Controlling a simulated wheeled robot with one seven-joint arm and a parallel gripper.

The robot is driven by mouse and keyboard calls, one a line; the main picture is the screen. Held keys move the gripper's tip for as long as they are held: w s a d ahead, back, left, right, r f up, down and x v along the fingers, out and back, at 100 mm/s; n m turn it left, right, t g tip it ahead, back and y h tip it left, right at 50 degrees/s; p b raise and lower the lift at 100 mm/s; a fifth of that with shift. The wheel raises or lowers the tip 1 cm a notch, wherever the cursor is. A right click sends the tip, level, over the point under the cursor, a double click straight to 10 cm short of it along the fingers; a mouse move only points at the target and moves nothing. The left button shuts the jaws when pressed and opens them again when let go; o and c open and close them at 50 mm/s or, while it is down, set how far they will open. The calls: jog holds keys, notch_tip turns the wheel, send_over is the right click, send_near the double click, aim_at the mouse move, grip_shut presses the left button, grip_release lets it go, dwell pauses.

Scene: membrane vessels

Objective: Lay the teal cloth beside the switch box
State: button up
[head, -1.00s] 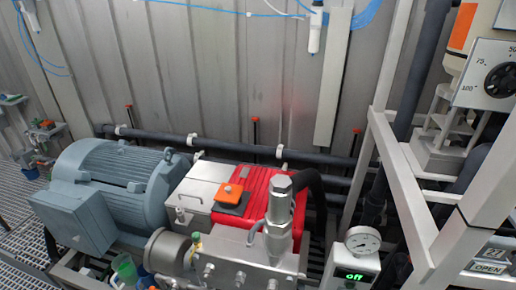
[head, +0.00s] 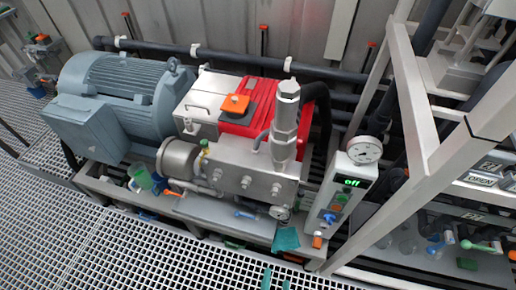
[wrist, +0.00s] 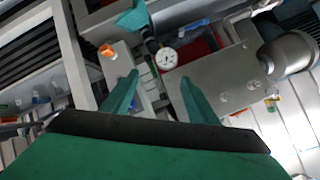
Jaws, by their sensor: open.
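The teal cloth (head: 286,239) is a small patch at the front edge of the grey skid in the head view, just left of the foot of the switch box. It also shows at the top of the wrist view (wrist: 132,17). The switch box (head: 340,188) is a grey upright box with a green "off" display and a round gauge on top. My gripper (head: 276,279) shows only as teal fingertips at the bottom edge of the head view, below the cloth. In the wrist view my gripper (wrist: 159,76) has its fingers apart, with nothing held between them.
An orange-topped cylinder (head: 317,240) stands close to the cloth and box. A white frame post (head: 412,125) rises at the right. The pump block (head: 240,170) and motor (head: 125,90) fill the left. Open grating (head: 110,235) lies in front.

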jog(key=s+a+r+n+t, duration=0.2)
jog(key=s+a+r+n, duration=0.1)
jog(key=r, duration=0.5)
jog(key=s+a+r+n+t+y, duration=0.1)
jog(key=s+a+r+n+t, duration=0.1)
jog(key=r+n, duration=0.3)
notch_tip(320, 180, up, 4)
jog(key=shift+s+a+r+y, duration=0.15)
jog(key=shift+s+a+y, duration=0.15)
jog(key=shift+s+a, duration=0.2)
jog(key=c, duration=0.6)
jog(key=shift+a+n, duration=0.15)
jog(key=shift+n, duration=0.15)
